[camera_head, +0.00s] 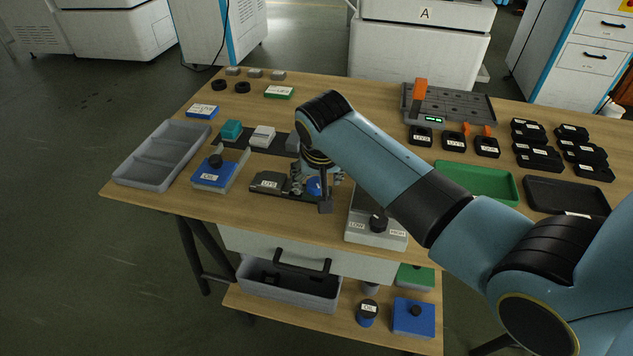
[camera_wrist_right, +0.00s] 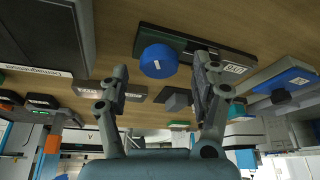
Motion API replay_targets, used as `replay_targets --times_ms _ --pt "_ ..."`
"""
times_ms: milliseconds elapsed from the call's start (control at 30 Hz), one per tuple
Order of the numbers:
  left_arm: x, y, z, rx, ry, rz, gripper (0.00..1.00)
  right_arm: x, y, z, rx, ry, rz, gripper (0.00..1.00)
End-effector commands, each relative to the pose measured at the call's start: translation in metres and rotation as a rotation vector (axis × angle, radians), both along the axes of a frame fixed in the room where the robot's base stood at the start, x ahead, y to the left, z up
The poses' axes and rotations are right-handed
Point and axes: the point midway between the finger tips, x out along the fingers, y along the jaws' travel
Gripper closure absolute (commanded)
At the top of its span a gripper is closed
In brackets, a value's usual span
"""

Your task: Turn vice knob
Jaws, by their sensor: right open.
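The vice (camera_head: 268,182) is a dark block with a white label near the middle of the bench. Its round blue knob (camera_head: 314,186) is partly hidden behind my right gripper (camera_head: 320,183) in the head view. In the right wrist view the blue knob (camera_wrist_right: 158,61) has a white mark on its face and sits beside the dark vice body (camera_wrist_right: 208,50). My right gripper (camera_wrist_right: 162,72) is open, with one finger on either side of the knob in the picture. I cannot tell whether the fingers touch it. My left gripper is not in view.
A blue box with a black knob (camera_head: 215,174) stands left of the vice. A grey unit with a LOW/HIGH dial (camera_head: 375,231) stands to its right. A grey tray (camera_head: 146,181) lies at the left; a green tray (camera_head: 475,180) and several black boxes are at the right.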

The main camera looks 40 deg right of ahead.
Motion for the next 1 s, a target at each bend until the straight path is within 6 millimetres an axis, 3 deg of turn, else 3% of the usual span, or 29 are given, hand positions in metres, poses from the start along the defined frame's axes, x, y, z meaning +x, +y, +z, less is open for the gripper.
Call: replay_targets --times_ms 133,433,833,1000 --pt "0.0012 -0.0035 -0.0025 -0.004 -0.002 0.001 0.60 0.0034 -0.0025 -0.0109 -0.001 0.000 0.000 0.35" --pt "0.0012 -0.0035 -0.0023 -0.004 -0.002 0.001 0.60 0.0042 -0.0028 -0.0121 0.000 0.000 0.000 0.36" --pt "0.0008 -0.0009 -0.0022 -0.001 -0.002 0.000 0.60 0.0039 -0.0027 -0.0121 -0.001 0.000 0.000 0.89" --pt "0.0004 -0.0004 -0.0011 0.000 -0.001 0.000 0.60 0.0038 -0.0028 -0.0118 -0.001 0.000 0.005 0.91"
